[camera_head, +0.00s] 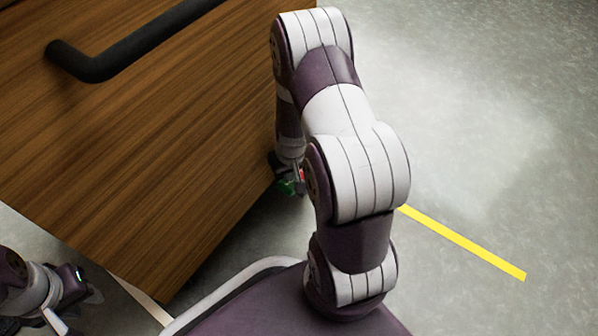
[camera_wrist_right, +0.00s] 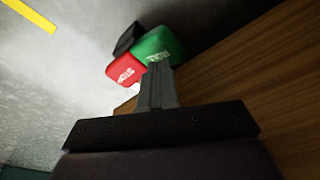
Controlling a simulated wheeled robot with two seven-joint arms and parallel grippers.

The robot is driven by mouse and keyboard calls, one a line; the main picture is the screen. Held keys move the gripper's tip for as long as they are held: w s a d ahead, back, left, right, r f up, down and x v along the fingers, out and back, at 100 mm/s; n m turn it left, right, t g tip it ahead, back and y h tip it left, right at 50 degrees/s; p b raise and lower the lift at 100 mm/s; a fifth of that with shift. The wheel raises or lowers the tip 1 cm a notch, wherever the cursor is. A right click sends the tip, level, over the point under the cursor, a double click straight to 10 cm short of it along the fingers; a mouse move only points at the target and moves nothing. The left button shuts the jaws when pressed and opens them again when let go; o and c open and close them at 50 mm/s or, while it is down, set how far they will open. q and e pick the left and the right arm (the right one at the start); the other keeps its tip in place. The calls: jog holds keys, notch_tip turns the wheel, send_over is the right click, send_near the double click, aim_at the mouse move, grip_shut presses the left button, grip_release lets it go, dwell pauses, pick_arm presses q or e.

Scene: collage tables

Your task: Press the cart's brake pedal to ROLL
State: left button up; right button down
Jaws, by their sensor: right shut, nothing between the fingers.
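The cart (camera_head: 130,150) is a brown wood-grain box at the left of the head view. Its brake pedal is low at the cart's right-hand corner, with a green pad (camera_head: 286,188) and a red pad (camera_head: 302,175) partly hidden by my right arm. In the right wrist view the green pad (camera_wrist_right: 160,43) and red pad (camera_wrist_right: 123,70) sit side by side with upside-down white lettering. My right gripper (camera_wrist_right: 158,68) is shut and empty, its tips overlapping the green pad's near edge; contact cannot be told. My left gripper (camera_head: 92,296) is at the lower left, its opening unclear.
A black bar handle (camera_head: 125,50) runs along the cart's upper face. A black part (camera_wrist_right: 127,38) sits beside the pads. A yellow floor line (camera_head: 465,243) crosses the grey floor (camera_head: 480,120), which is open to the right of my right arm.

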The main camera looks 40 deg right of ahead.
jog(key=shift+f+b, duration=1.4)
jog(key=shift+f, duration=0.05)
dwell(0.6)
notch_tip(320, 180, up, 7)
jog(key=p, duration=0.7)
jog(key=shift+r, duration=0.15)
